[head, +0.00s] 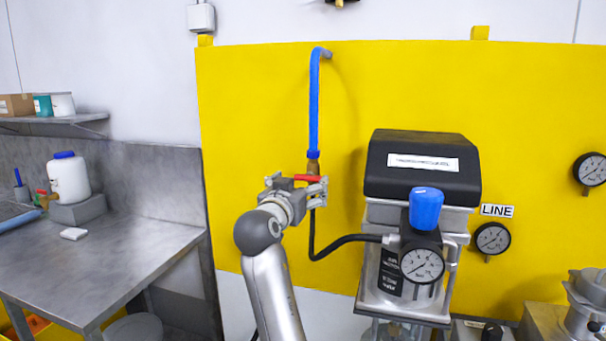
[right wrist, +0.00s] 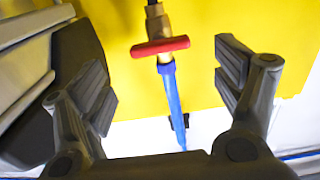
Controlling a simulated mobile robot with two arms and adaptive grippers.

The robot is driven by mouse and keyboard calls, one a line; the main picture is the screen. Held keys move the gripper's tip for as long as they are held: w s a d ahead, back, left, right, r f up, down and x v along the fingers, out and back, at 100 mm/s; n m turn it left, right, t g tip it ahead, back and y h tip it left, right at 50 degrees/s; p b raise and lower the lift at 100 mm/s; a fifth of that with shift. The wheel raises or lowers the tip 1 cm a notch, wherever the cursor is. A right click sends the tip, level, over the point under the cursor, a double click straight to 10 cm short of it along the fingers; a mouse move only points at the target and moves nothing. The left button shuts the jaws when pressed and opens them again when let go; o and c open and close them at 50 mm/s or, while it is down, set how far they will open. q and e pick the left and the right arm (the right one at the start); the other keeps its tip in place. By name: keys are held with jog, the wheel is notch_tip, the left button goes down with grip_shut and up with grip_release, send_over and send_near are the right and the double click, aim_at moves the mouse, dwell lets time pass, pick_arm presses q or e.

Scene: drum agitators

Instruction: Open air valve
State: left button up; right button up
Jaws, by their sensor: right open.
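The air valve (head: 313,168) is a small brass fitting below a blue hose (head: 314,110) on the yellow wall panel. Its red handle (head: 308,178) lies crosswise, roughly level, across the upright hose line. My right gripper (head: 299,187) is open in front of the valve, with the handle showing between its fingers. In the right wrist view, the red handle (right wrist: 160,46) sits between and beyond the spread fingers of the right gripper (right wrist: 165,80), apart from both. The blue hose runs downward there. My left gripper is not in view.
A drum agitator unit with a black top (head: 425,145), blue knob (head: 426,208) and gauge (head: 422,265) stands right of the valve. A black hose (head: 335,243) joins the two. A metal table (head: 130,245) with a white jug (head: 69,179) is at left.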

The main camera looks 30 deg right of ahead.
aim_at(307, 178)
jog(key=p+x, duration=0.1)
jog(key=x, duration=0.4)
jog(key=c, duration=1)
